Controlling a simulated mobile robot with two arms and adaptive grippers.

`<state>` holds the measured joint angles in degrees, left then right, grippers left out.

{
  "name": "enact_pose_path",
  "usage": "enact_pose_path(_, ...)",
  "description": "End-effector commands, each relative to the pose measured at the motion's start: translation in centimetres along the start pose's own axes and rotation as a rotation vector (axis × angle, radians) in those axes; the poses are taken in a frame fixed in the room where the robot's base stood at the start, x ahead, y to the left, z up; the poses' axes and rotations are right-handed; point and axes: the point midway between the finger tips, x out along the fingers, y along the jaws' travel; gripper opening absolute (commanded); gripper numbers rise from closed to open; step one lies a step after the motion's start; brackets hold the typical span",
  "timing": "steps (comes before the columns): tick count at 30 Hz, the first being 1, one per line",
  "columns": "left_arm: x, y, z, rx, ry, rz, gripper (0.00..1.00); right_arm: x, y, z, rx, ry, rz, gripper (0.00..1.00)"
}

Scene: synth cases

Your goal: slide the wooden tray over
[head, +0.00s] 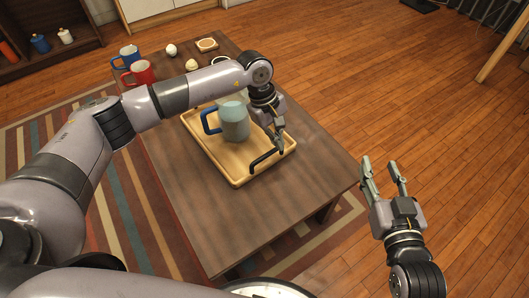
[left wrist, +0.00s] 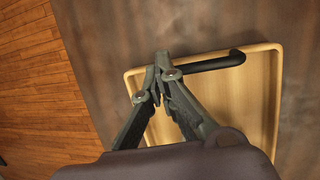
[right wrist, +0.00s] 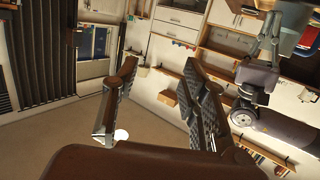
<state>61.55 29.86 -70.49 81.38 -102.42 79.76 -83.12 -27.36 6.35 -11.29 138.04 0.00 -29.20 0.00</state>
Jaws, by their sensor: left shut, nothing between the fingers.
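The wooden tray (head: 222,164) lies on the dark wooden table, light in colour with a raised rim. It also shows in the left wrist view (left wrist: 235,95). A black handle (head: 263,161) runs along its near right side; in the left wrist view the handle (left wrist: 215,63) stretches right from my fingertips. A grey-green mug with a blue handle (head: 235,124) stands on the tray. My left gripper (head: 280,149) is shut and empty, its tips (left wrist: 160,62) at the handle's end; I cannot tell whether they touch it. My right gripper (head: 380,164) is open and empty, right of the table.
A blue mug (head: 127,57), a red mug (head: 140,73), a small white object (head: 171,50) and a wooden coaster-like piece (head: 207,45) stand at the table's far end. The near part of the table (head: 245,218) is clear. A striped rug (head: 125,220) lies under the table.

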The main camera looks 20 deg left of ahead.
Motion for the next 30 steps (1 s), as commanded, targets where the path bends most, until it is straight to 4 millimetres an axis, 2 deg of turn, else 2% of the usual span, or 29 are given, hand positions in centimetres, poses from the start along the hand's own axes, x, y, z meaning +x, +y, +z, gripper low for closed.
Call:
enact_pose_path(1, -0.7, -0.9, -2.6, 0.037, 0.089, -0.053, 0.0, -0.1, -0.1, -0.3, 0.0, 0.029, -0.002, 0.4)
enact_pose_path(3, -1.7, -2.0, -4.9, 0.07, 0.168, -0.114, 0.0, -0.2, -0.1, -1.0, 0.001, 0.056, -0.003, 0.4)
enact_pose_path(6, -2.5, -2.8, -6.5, 0.091, 0.224, -0.161, 0.0, -0.4, -0.2, -1.8, 0.001, 0.086, -0.004, 0.4)
enact_pose_path(11, -1.2, -3.3, -7.1, 0.094, 0.233, -0.174, 0.0, -0.4, -0.4, -3.3, 0.002, 0.171, -0.009, 0.4)
enact_pose_path(17, 2.0, -3.7, -7.8, 0.094, 0.23, -0.172, 0.0, -1.0, -0.9, -6.8, 0.007, 0.374, -0.021, 0.4)
enact_pose_path(27, 7.0, -4.5, -9.0, 0.093, 0.229, -0.169, 0.0, -4.3, -1.6, -12.5, 0.021, 0.739, -0.04, 0.4)
enact_pose_path(30, 7.3, -4.6, -7.3, 0.099, 0.227, -0.167, 0.0, -4.9, -1.7, -13.2, 0.023, 0.784, -0.042, 0.4)
